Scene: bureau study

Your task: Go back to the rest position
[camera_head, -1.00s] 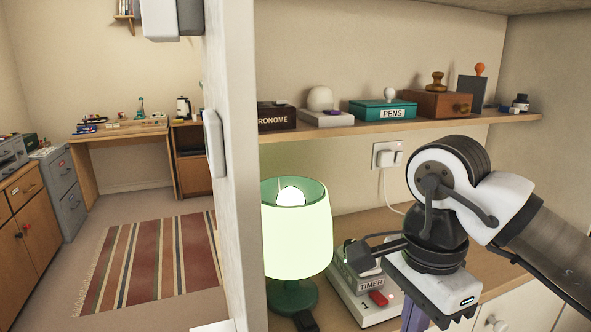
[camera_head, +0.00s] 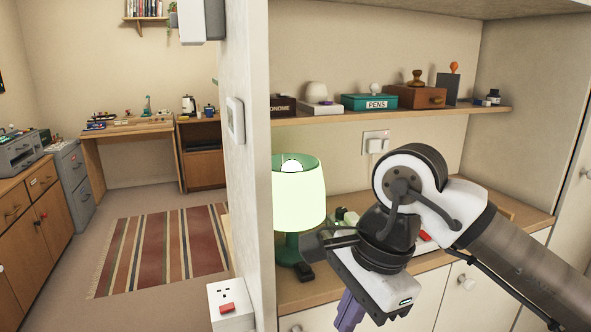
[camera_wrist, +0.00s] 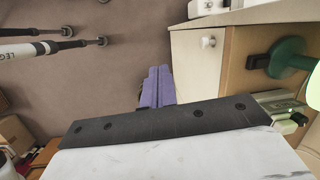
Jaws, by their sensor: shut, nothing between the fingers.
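My gripper (camera_head: 348,312) hangs below my wrist in front of the counter in the head view, its purple fingers pointing down. In the wrist view the purple fingers (camera_wrist: 157,88) are together with nothing between them, over the floor beside the white cabinet. My arm partly hides the device with the red switch (camera_head: 424,236) on the counter. The green lamp (camera_head: 298,190) stands lit to the left of my arm, apart from it.
The counter (camera_head: 345,262) and the shelf (camera_head: 420,112) lie behind my arm. The shelf bears the PENS box (camera_head: 369,102) and a wooden box (camera_head: 415,97). A wall end stands left of the lamp. Beyond it is open floor with a striped rug (camera_head: 165,250).

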